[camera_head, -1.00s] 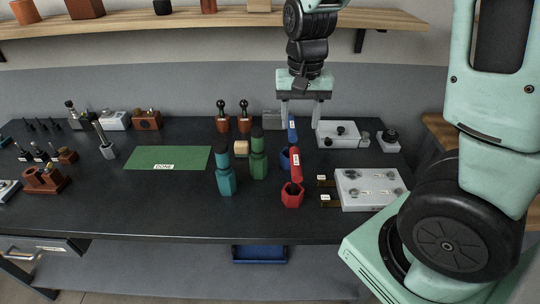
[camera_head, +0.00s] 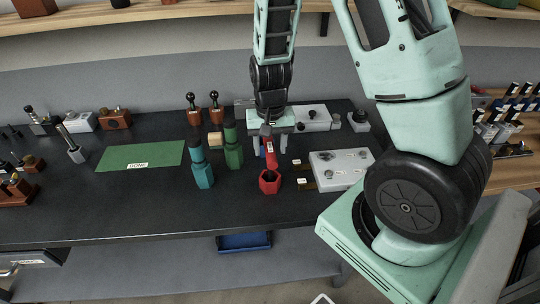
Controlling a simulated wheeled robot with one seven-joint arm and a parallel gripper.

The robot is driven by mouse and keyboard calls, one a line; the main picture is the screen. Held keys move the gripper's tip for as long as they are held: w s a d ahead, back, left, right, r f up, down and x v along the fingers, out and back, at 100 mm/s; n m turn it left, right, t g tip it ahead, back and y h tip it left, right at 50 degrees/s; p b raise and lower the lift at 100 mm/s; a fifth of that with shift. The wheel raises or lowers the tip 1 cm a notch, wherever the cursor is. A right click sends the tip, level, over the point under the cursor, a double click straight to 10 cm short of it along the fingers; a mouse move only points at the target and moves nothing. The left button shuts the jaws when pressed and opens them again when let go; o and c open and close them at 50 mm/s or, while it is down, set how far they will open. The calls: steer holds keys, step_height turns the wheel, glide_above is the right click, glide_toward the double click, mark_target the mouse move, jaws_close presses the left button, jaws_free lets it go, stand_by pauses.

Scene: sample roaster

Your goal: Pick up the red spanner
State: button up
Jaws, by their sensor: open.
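The red spanner (camera_head: 270,183) is on the dark bench right of centre, its wide six-sided end toward the front and its narrow labelled handle reaching back and up. My gripper (camera_head: 272,148) is open and empty, pointing down. Its two fingers show on either side of the upper handle in the picture; I cannot tell whether the handle is truly between them. A blue spanner (camera_head: 262,149) is mostly hidden behind the red handle and my gripper.
A green bottle-like piece (camera_head: 233,152) and a teal one (camera_head: 202,172) stand left of the spanner. A white block with round fittings (camera_head: 342,170) lies close on the right. A green mat (camera_head: 141,156) is farther left. The bench front before the spanner is clear.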

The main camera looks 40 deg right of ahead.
steer(key=shift+f+p, duration=0.4)
steer(key=shift+f, duration=1.8)
jaws_close()
steer(key=shift+r, duration=0.1)
